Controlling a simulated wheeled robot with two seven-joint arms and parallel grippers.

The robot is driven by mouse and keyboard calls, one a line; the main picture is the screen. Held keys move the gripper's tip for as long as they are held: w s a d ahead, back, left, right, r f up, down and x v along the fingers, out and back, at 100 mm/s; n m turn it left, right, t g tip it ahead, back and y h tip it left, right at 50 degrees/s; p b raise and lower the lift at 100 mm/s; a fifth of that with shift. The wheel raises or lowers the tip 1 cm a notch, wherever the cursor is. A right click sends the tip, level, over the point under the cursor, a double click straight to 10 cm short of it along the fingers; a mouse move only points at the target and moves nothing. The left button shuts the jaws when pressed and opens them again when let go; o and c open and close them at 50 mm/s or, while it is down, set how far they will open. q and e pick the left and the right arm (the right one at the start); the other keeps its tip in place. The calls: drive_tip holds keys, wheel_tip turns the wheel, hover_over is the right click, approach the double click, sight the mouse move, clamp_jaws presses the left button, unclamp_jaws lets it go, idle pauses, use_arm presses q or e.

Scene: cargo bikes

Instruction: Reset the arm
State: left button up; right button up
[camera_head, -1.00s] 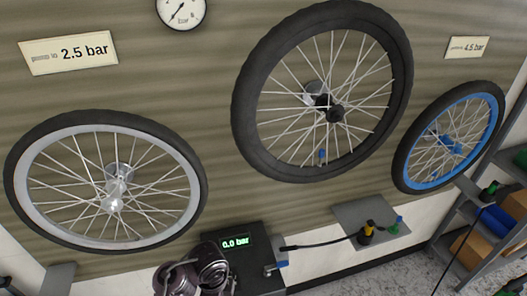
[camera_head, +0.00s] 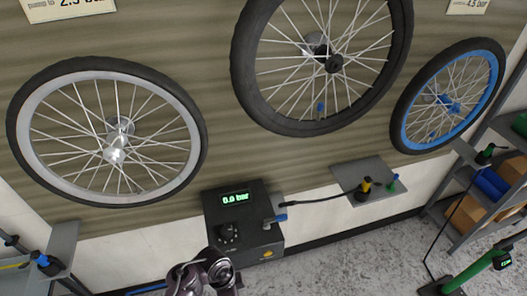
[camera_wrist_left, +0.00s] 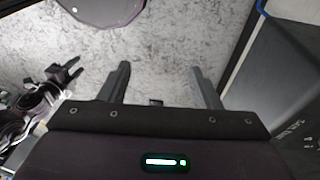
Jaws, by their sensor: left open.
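My left gripper (camera_wrist_left: 160,68) shows in the left wrist view with its two fingers spread apart. Nothing is between them, and speckled grey floor lies behind. In the head view a metallic, jointed part of my arm (camera_head: 200,276) stands at the bottom edge, just below the pump box. The fingers cannot be made out there.
A black pump box (camera_head: 243,240) reads 0.0 bar. Grey-rimmed (camera_head: 30,140), black (camera_head: 245,85) and blue-rimmed (camera_head: 398,115) wheels hang on the wall. A small shelf (camera_head: 350,172) holds a valve head (camera_head: 364,189). A green pump (camera_head: 470,271) stands at right. Floor is clear right of centre.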

use_arm(q)
drive_tip(key=s+a+f+n+b, duration=0.1)
drive_tip(key=s+f+n+b, duration=0.3)
drive_tip(key=f, duration=0.7)
drive_tip(key=s+a+f+n+b, duration=0.1)
drive_tip(key=s+f+n, duration=0.2)
drive_tip(key=s+f, duration=0.5)
drive_tip(key=s+a+f+n+t+y+b, duration=0.1)
drive_tip(key=s+a+f+n+b, duration=0.1)
drive_tip(key=s+a+f, duration=0.4)
drive_tip(key=s+a+f+n+t+y+b, duration=0.1)
drive_tip(key=s+a+f+n+b, duration=0.2)
drive_tip(key=s+a+f, duration=0.4)
wheel_tip(320, 180, down, 5)
drive_tip(key=shift+s+r+n, duration=0.1)
drive_tip(key=shift+s+n, duration=0.2)
drive_tip(key=shift+s, duration=0.45)
